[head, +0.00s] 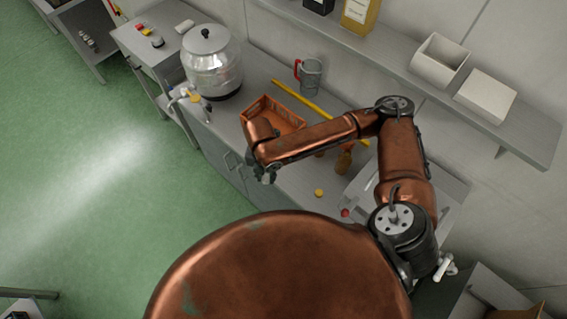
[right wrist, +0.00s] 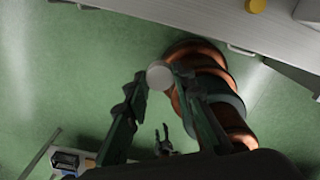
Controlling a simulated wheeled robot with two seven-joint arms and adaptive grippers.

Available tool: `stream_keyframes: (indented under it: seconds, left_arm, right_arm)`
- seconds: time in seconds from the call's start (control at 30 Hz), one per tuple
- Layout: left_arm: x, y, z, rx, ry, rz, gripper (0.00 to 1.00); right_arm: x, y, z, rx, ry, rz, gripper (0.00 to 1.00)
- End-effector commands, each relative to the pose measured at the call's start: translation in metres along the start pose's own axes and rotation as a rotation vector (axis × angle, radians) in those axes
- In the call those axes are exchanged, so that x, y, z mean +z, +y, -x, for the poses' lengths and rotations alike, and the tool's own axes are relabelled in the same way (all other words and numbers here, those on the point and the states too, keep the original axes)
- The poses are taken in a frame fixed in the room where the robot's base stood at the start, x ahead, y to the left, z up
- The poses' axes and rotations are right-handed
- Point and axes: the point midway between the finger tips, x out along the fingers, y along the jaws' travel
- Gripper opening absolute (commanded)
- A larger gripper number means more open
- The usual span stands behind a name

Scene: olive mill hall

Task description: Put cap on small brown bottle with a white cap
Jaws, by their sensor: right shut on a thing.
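My right gripper (head: 265,174) is off the counter's front edge, over the floor, left of the bottles. In the right wrist view its fingers (right wrist: 158,80) are shut on a round white thing (right wrist: 160,75), which looks like the white cap. In the head view the cap cannot be made out. A small brown bottle (head: 344,161) stands on the counter under my right forearm, well apart from the gripper. Another reddish-brown item (head: 320,153) beside it is mostly hidden by the arm. My left gripper does not show in the head view.
An orange crate (head: 284,113), a yellow bar (head: 295,94), a red-handled mug (head: 309,76) and a steel drum (head: 211,62) are on the counter (head: 300,205). A yellow disc (head: 319,193) and a red one (head: 345,212) lie near its front. A wall shelf (head: 400,66) overhangs behind.

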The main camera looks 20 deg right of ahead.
Motion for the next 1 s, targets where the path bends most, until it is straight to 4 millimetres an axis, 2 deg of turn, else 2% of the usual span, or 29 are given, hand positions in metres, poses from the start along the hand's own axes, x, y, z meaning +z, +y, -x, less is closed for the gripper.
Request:
stream_keyframes:
  seconds: [0.17,0.5,0.8,1.0]
  left_arm:
    - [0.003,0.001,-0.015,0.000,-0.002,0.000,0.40]
    - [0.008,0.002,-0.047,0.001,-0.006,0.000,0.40]
    - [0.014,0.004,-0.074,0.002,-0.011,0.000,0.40]
    - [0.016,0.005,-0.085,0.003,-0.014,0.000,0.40]
  right_arm:
    - [0.017,-0.001,0.004,-0.002,-0.006,-0.311,0.15]
    - [0.052,-0.009,0.027,-0.002,-0.012,-1.193,0.15]
    - [0.074,-0.018,0.051,0.002,-0.007,-1.952,0.15]
    - [0.082,-0.023,0.064,0.002,-0.001,-2.316,0.15]
